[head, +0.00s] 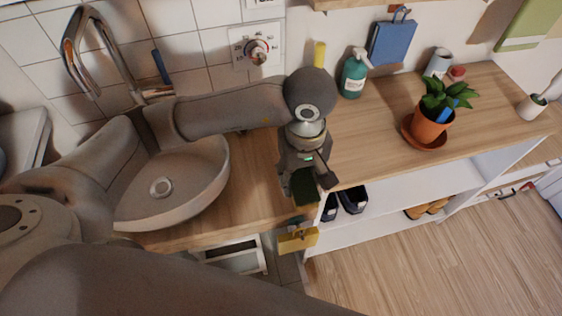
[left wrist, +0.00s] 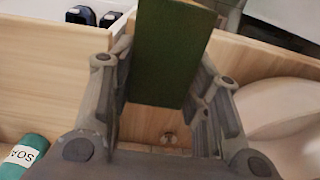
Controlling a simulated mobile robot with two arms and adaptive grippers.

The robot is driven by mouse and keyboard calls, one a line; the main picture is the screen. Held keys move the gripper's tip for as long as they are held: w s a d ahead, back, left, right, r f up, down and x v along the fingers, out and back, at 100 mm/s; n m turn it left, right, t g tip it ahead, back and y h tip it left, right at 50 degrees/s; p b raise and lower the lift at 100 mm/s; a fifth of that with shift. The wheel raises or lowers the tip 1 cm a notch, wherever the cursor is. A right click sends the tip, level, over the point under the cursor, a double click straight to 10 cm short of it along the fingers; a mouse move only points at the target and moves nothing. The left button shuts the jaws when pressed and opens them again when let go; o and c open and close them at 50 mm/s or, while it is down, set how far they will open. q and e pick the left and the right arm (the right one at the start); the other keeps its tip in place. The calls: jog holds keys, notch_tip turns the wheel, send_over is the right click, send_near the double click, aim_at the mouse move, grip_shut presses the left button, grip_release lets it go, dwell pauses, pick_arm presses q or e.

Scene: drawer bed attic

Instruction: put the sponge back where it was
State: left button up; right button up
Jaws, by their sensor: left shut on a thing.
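The sponge (left wrist: 168,50) is a dark green block in the left wrist view, standing between the two fingers of my left gripper (left wrist: 160,100). In the head view my left gripper (head: 307,185) points down over the front edge of the wooden counter, right of the sink. It is shut on the sponge (head: 304,190), whose dark green face shows between and below the fingers. My right gripper is not in view.
A round sink (head: 205,190) with a tall faucet (head: 75,45) lies left. A teal bottle (head: 353,75) and a potted plant (head: 432,120) stand on the counter (head: 370,135). A yellow object (head: 297,240) shows below the counter edge. Shoes (head: 353,198) sit on the shelf underneath.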

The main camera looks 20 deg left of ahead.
pick_arm(q)
jog(key=w+a+f, duration=0.2)
jog(key=w+a+f+p, duration=0.1)
jog(key=w+f, duration=0.1)
jog(key=w, duration=0.1)
jog(key=w+a+f+p, duration=0.1)
jog(key=w+a+f, duration=0.1)
jog(key=w+f, duration=0.1)
jog(key=shift+a, duration=0.35)
jog(key=shift+w+a+f, duration=0.25)
jog(key=shift+w+f, duration=0.05)
jog(key=shift+f, duration=0.25)
notch_tip(320, 180, down, 3)
jog(key=shift+w+p, duration=0.1)
jog(key=shift+p, duration=0.6)
jog(key=shift+f, duration=0.2)
jog(key=shift+a+f+b, duration=0.1)
jog(key=shift+f+b, duration=0.1)
jog(key=shift+b, duration=0.1)
jog(key=o, duration=0.8)
jog(key=shift+c, duration=0.2)
jog(key=shift+r, duration=0.1)
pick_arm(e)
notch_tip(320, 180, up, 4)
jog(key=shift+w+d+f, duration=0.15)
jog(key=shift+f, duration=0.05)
